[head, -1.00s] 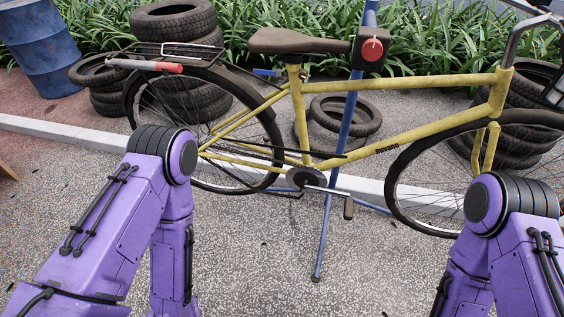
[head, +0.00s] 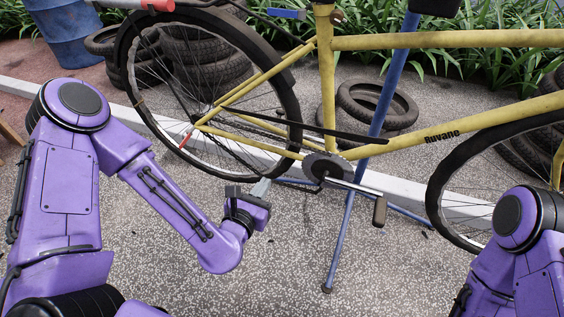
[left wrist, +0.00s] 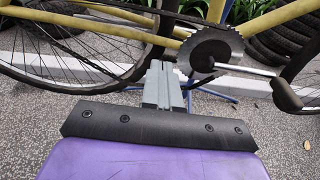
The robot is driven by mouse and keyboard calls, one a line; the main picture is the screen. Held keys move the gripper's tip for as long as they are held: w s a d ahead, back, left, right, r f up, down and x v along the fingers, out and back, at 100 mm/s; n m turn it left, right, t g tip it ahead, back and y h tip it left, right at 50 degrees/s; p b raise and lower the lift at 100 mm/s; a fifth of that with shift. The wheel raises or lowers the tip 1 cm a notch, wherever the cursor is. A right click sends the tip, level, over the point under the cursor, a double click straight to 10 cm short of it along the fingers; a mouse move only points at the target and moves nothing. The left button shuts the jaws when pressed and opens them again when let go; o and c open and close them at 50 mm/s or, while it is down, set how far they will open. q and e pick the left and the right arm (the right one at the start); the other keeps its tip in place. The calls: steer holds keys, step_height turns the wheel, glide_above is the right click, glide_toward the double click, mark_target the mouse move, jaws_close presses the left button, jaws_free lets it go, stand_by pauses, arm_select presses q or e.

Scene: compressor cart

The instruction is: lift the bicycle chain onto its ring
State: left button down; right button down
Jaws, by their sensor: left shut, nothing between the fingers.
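The yellow bicycle (head: 330,100) is held up on a blue repair stand (head: 360,185). Its toothed ring (head: 326,166) is at the crank, and it shows large in the left wrist view (left wrist: 211,50). A dark chain (head: 235,152) runs from the rear wheel hub toward the ring; how its front end lies is too small to tell. My left gripper (head: 262,186) is shut and empty, below and left of the ring, apart from it. In the left wrist view its closed fingers (left wrist: 162,85) point toward the bicycle frame. My right gripper is out of view.
The crank arm and pedal (head: 379,210) stick out right of the ring. The rear wheel (head: 210,90) stands behind my left arm. Tyres (head: 375,105) and a blue barrel (head: 68,40) are behind. The paved ground in front is clear.

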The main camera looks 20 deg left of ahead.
mark_target(283, 140)
arm_select(q)
steer(key=w+b, duration=0.1)
steer(key=w, duration=0.3)
steer(key=w+b, duration=0.2)
steer(key=w, duration=0.2)
steer(key=w+b, duration=0.1)
steer(key=w, duration=0.3)
steer(key=shift+w+d+r, duration=0.15)
steer(key=shift+w+d, duration=0.2)
